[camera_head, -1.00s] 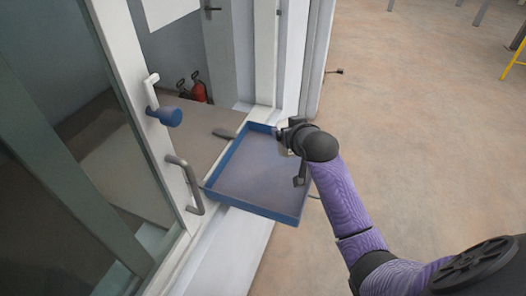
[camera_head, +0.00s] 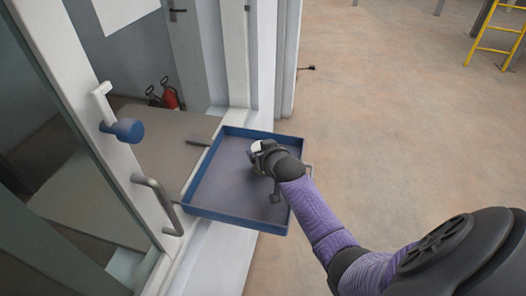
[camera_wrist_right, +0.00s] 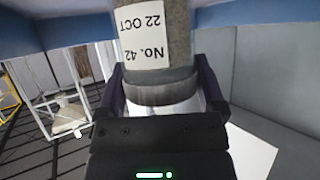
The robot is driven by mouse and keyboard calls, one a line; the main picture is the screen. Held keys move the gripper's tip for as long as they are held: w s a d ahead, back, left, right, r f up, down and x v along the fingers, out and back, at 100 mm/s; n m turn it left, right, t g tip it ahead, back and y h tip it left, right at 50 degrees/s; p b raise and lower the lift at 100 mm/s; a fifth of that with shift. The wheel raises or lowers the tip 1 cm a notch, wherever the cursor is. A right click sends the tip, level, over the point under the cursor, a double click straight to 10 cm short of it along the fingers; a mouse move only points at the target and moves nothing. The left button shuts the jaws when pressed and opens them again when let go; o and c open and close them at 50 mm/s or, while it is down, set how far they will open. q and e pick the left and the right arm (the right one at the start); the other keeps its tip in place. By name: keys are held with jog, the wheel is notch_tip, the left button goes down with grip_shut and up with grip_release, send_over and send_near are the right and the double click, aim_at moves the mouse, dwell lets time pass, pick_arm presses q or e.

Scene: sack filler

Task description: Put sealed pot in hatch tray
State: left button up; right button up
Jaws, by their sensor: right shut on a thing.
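My right gripper (camera_head: 264,156) is shut on the sealed pot and is over the right part of the blue hatch tray (camera_head: 236,220). In the head view only a small pale part of the pot (camera_head: 256,147) shows; the gripper hides the rest. In the right wrist view the pot (camera_wrist_right: 178,62) is grey with a white label reading "No. 42, 22 OCT", and it sits between the two dark fingers of the gripper (camera_wrist_right: 162,88). I cannot tell whether the pot touches the tray floor. The rest of the tray looks empty. My left gripper is not in view.
A white-framed door with a blue knob (camera_head: 128,130) and a grey handle (camera_head: 158,204) stands left of the tray. A dark flat handle (camera_head: 198,142) lies beside the tray's left wall. Red extinguishers (camera_head: 169,95) stand behind.

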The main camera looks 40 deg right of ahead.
jog(key=o, duration=1)
jog(key=shift+f, duration=0.1)
jog(key=shift+s+r, duration=0.15)
jog(key=shift+r, duration=0.15)
jog(key=p+v, duration=0.3)
jog(key=v, duration=0.8)
jog(key=shift+s+a+p, duration=0.1)
jog(key=shift+s+p, duration=0.15)
jog(key=shift+p, duration=0.15)
